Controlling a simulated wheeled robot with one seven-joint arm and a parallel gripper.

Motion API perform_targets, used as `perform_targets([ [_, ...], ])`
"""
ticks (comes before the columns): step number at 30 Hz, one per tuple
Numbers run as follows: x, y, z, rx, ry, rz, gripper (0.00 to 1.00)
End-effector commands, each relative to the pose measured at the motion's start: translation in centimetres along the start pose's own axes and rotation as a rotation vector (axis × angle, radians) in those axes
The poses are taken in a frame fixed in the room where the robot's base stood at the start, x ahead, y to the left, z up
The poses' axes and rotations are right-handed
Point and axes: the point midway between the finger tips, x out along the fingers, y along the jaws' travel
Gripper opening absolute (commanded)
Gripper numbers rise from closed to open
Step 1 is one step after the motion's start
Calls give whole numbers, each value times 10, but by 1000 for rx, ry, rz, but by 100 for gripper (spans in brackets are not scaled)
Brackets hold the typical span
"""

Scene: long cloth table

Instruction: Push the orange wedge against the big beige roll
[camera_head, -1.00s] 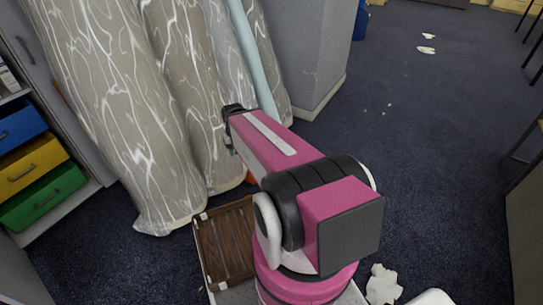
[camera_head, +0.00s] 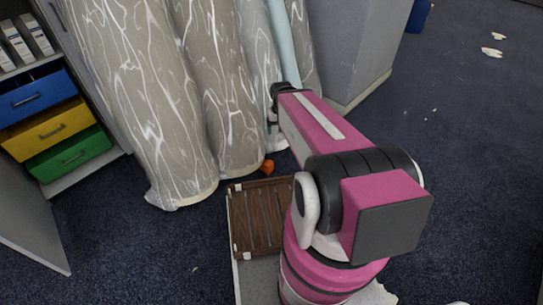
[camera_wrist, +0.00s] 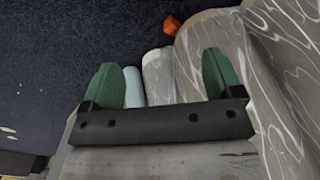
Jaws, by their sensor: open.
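The orange wedge (camera_head: 267,167) is small and lies on the dark carpet close to the bottom of the wrapped beige rolls, just beyond a brown slatted crate. I cannot tell whether it touches a roll. It also shows in the wrist view (camera_wrist: 171,26) at the top, beside a roll's end. The big beige roll (camera_head: 150,110) has white streaks and leans upright at the left. My gripper (camera_wrist: 158,80) is open, its two green fingers apart with nothing held between them. In the head view my arm reaches toward the rolls and hides the fingers.
A brown slatted crate (camera_head: 258,222) sits in front of the wedge, beside my base. More beige rolls and a light blue roll (camera_head: 284,45) stand right of the big one. Blue, yellow and green drawers (camera_head: 68,153) are at the left. Carpet at the right is mostly free.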

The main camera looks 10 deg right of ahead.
Motion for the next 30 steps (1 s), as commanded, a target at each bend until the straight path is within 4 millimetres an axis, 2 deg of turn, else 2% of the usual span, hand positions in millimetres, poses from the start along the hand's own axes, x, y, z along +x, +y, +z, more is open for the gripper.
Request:
perform_targets([
  [2,19,0,-22,-30,-4,0,85],
  [5,59,1,-58,-102,-6,0,85],
  [8,116,1,-100,-203,-7,-1,85],
  [12,206,2,-150,-354,-9,-2,85],
  [15,269,2,-176,-453,-8,-2,85],
  [18,322,2,-192,-536,-9,-2,85],
  [21,362,2,-202,-599,-8,-2,85],
  [24,387,2,-206,-639,-7,-2,85],
  [27,398,2,-207,-660,-6,-2,85],
  [30,400,2,-207,-665,-5,-2,85],
])
